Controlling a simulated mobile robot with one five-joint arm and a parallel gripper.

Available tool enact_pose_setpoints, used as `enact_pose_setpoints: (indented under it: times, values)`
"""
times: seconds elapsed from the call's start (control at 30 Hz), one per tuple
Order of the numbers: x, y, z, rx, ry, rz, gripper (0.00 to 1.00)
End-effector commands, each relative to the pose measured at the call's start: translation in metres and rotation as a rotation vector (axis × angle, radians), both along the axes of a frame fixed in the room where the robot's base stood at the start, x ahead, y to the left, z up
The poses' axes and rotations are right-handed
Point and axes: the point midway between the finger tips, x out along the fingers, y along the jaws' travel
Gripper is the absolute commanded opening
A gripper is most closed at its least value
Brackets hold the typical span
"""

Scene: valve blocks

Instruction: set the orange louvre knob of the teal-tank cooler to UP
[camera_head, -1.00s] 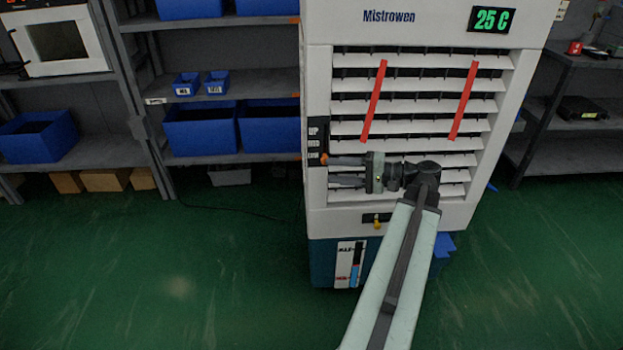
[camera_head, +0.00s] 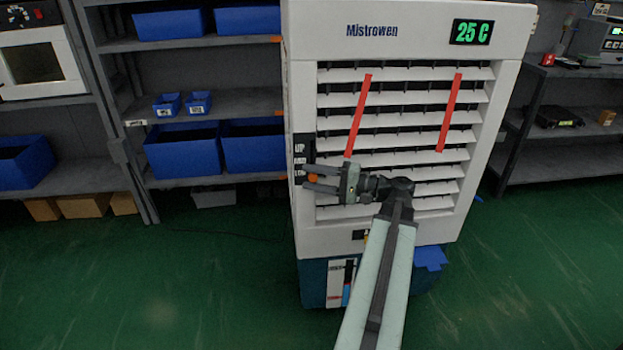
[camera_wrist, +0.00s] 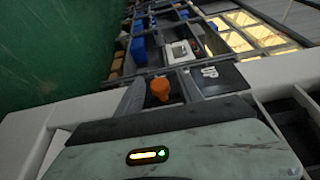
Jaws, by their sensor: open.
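The cooler (camera_head: 400,232) is a white louvred cabinet marked Mistrowen, with a teal tank (camera_head: 312,285) at its base. The orange louvre knob (camera_head: 313,177) sits by the low end of the black UP/MID/LOW strip (camera_head: 299,150) on the cooler's left front edge. My gripper (camera_head: 308,178) is open, its two fingers above and below the knob. In the wrist view the orange knob (camera_wrist: 160,88) stands between the dark fingers, with the UP label (camera_wrist: 209,72) beyond to the right. Contact between fingers and knob cannot be told.
Red ribbons (camera_head: 357,115) hang on the louvres. The display (camera_head: 473,32) reads 25 C. Shelves with blue bins (camera_head: 183,150) stand to the left, and another shelf (camera_head: 560,140) to the right. Green floor (camera_head: 210,270) is clear in front.

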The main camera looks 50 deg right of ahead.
Motion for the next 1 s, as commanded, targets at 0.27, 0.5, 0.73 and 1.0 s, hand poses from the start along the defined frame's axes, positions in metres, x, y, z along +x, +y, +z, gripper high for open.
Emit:
enact_pose_setpoints:
  times: [0.27,0.5,0.73,1.0]
  values:
    - [0.0,0.0002,-0.0001,0.0,0.0,0.001,0.05]
    - [0.0001,0.0004,-0.0002,0.0,0.001,0.002,0.0]
    - [0.0002,0.0007,-0.0003,0.0,0.001,0.002,0.0]
    - [0.0004,0.001,-0.0004,0.0,0.001,0.003,0.0]
